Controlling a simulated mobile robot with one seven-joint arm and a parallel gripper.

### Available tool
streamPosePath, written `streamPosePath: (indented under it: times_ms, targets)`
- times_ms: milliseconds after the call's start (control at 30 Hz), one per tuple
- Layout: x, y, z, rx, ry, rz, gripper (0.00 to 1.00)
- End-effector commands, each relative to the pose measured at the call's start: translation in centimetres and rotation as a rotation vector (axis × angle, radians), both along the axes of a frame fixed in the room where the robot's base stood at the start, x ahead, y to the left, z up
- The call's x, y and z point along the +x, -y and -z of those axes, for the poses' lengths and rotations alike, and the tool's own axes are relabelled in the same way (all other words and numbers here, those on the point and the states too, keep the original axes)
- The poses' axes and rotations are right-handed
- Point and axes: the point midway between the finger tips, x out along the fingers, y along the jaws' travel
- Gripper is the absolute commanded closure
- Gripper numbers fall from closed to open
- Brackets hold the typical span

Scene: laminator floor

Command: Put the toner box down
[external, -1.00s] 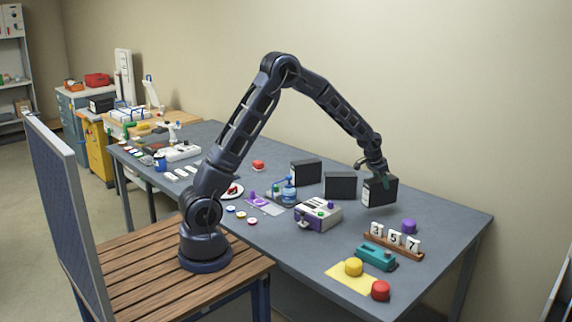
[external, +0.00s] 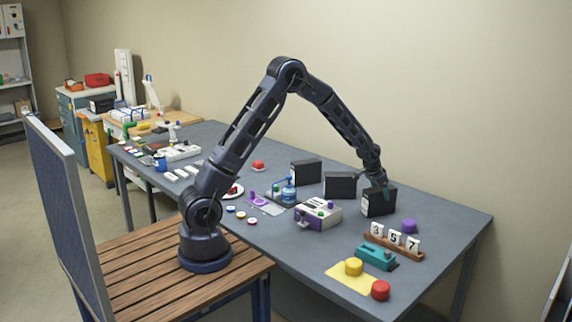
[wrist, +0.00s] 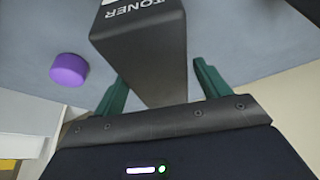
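The toner box (external: 379,202) is dark, with a pale label on its left side. It stands upright on the grey table, at the right end of a row of similar boxes. In the wrist view, the box (wrist: 158,62) shows the word TONER and lies between the two green fingers. My gripper (external: 384,190) is low over the box's right part. In the wrist view, my gripper (wrist: 160,75) has its fingers spread on either side of the box. A thin gap shows by the right finger; contact at the left finger is unclear. The box's underside is hidden.
Two more dark boxes stand to the left, a middle one (external: 340,185) and a far one (external: 306,172). A purple cylinder (external: 409,226) is close on the right, also in the wrist view (wrist: 69,70). A number rack (external: 394,240) stands in front.

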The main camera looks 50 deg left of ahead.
Motion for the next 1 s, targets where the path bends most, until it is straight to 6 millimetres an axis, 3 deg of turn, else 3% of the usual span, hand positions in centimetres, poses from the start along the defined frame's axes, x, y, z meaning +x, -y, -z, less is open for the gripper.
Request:
streamPosePath:
  times_ms: [267,433,1000]
  targets:
    - [0.0,0.0,-0.1,0.0,0.0,0.0,0.26]
    - [-0.3,-0.1,-1.2,0.0,0.001,0.0,0.26]
    - [-3.6,-1.5,-9.7,-0.001,0.002,-0.001,0.26]
